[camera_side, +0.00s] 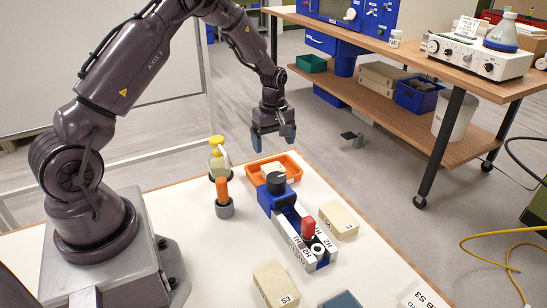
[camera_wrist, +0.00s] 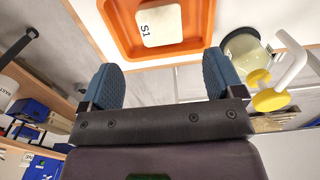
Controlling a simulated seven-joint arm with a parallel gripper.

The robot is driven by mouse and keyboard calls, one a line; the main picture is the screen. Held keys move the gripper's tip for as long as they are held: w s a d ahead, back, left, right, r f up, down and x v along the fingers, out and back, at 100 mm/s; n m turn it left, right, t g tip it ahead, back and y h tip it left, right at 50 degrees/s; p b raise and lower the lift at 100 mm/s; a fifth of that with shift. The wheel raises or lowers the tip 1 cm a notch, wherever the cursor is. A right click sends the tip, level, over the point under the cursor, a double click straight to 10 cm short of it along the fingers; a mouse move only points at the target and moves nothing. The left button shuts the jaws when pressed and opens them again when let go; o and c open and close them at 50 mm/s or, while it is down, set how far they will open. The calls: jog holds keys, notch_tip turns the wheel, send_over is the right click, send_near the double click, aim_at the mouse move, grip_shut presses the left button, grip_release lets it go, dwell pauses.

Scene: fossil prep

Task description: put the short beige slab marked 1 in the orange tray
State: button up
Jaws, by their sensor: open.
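The orange tray (camera_side: 303,173) stands at the far edge of the white table; it also shows at the top of the wrist view (camera_wrist: 205,22). The short beige slab marked S1 (camera_wrist: 160,25) lies inside the tray, its label readable in the wrist view. In the side view the slab (camera_side: 271,170) is partly hidden by the black knob and the tray wall. My gripper (camera_side: 272,141) is open and empty, above and apart from the tray and slab. Both blue finger pads show in the wrist view (camera_wrist: 161,80) with nothing between them.
A blue and grey fixture (camera_side: 300,238) with black and red knobs stands just in front of the tray. Beige slabs lie to its right (camera_side: 340,221) and in front (camera_side: 275,284). A yellow-topped bottle (camera_side: 219,160) and an orange-handled tool in a grey holder (camera_side: 224,209) stand left of the tray.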

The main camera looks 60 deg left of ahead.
jog(key=s+d+r+m+t, duration=0.1)
jog(key=s+d+r+m, duration=0.2)
jog(key=r, duration=0.4)
jog(key=s+d+r+m+t, duration=0.1)
jog(key=s+d+r+m, duration=0.15)
jog(key=d+r, duration=0.35)
jog(key=s+d+r+m+t, duration=0.1)
jog(key=s+d+r+m, duration=0.15)
jog(key=r, duration=0.55)
jog(key=s+d+r+m+t, duration=0.1)
jog(key=s+d+r+m, duration=0.1)
jog(key=s+m, duration=0.3)
jog(key=s+d+r+m+t, duration=0.1)
jog(key=s+d+m, duration=0.3)
jog(key=s, duration=0.5)
jog(key=shift+d+r+m+t, duration=0.3)
jog(key=shift+d+r+m, duration=0.15)
jog(key=shift+d, duration=0.3)
